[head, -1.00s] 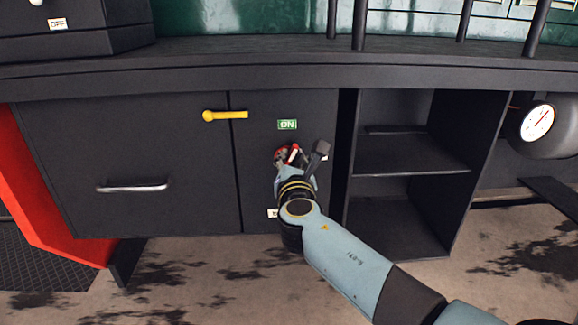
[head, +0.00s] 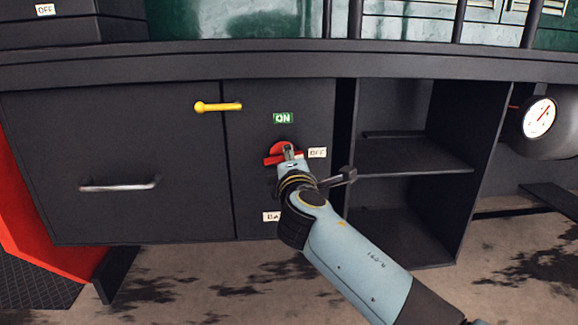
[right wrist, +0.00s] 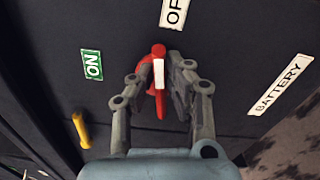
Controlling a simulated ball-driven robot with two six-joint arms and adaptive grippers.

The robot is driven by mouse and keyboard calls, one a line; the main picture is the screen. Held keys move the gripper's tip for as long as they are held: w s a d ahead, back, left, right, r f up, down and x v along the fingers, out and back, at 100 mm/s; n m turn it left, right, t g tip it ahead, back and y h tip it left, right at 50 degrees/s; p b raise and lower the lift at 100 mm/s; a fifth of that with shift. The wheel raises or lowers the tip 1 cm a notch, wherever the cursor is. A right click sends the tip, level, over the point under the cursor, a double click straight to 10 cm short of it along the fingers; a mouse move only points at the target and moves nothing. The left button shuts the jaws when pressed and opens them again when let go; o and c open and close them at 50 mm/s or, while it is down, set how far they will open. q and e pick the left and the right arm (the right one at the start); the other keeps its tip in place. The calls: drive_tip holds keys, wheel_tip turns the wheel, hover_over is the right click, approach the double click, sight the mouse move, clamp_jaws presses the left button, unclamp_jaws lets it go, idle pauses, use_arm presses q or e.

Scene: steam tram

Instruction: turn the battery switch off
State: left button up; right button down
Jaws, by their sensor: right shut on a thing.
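The red battery switch (head: 274,160) is on the dark cabinet panel, partly hidden by my right gripper (head: 289,152) in the head view. In the right wrist view its red handle (right wrist: 159,52) has a white stripe and points up toward the partly cropped OFF label (right wrist: 174,12). The fingers of my right gripper (right wrist: 160,85) stand on both sides of the handle, shut on it. The green ON label (head: 283,118) is above the switch, and the OFF label (head: 317,153) is to its right. The left gripper is not in view.
A yellow handle (head: 218,107) sticks out at the upper left of the panel. A drawer with a metal handle (head: 118,186) is to the left. Open shelves (head: 415,158) are to the right. The BATTERY label (right wrist: 280,85) shows in the right wrist view.

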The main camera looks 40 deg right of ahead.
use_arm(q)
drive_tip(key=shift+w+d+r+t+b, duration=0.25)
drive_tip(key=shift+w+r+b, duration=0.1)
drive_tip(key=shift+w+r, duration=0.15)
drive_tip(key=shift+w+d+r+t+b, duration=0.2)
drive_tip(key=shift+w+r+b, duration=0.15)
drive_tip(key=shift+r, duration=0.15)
use_arm(e)
drive_tip(key=shift+f+m, duration=0.25)
drive_tip(key=shift+m, duration=1.05)
drive_tip(key=c, duration=1.3)
unclamp_jaws()
drive_tip(key=shift+c, duration=0.2)
drive_tip(key=v, duration=0.7)
drive_tip(key=shift+s+a, duration=0.15)
drive_tip(key=shift+s, duration=0.1)
